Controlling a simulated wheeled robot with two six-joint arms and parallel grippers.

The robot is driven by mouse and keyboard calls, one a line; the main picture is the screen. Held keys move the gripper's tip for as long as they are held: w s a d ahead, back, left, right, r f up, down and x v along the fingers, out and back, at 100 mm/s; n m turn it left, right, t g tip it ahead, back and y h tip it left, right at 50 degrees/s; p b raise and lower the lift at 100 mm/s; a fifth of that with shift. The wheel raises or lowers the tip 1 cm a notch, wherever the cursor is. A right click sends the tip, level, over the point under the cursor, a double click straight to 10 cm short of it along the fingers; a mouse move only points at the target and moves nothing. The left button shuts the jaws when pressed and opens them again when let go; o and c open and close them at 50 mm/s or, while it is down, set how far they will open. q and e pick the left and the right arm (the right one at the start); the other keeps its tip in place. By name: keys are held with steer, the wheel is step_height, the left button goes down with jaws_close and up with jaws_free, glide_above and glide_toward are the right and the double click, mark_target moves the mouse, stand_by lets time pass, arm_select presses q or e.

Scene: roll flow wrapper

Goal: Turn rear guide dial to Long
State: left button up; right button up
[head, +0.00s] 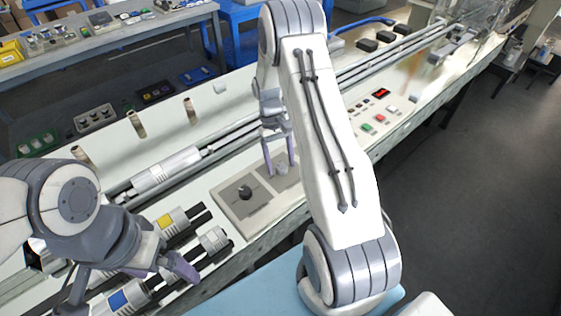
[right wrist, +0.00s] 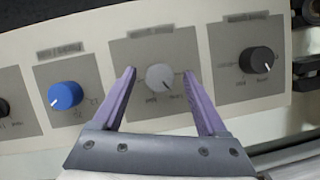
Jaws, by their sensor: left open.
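The plate lettering is too blurred to tell which dial is the rear guide. My left gripper (head: 176,266) is open and empty at the lower left.
Another black dial (right wrist: 4,107) is cut off at the left edge. Rollers with a yellow band (head: 173,221) and a blue band (head: 121,299) are near my left gripper. Red and green buttons (head: 368,126) and a red display (head: 381,92) are further along the panel.

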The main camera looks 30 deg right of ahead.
steer(key=b+v, duration=0.1)
steer(key=v, duration=0.9)
steer(key=shift+r, duration=0.2)
steer(key=shift+w, duration=0.15)
steer(key=s+a+r+n+t, duration=0.15)
steer(key=s+a+r, duration=0.25)
steer(key=a, duration=0.6)
steer(key=s+a+r+n+t, duration=0.1)
steer(key=s+a+r+n, duration=0.25)
steer(key=a, duration=0.55)
steer(key=s+a+n+t, duration=0.1)
steer(key=s+a, duration=0.3)
steer(key=s, duration=0.5)
steer(key=s+a+n+t, duration=0.1)
steer(key=s+a+n, duration=0.1)
steer(key=s, duration=0.8)
steer(key=shift+a+r+n, duration=0.25)
steer(key=shift+a+n, duration=0.15)
steer(key=shift+a, duration=0.45)
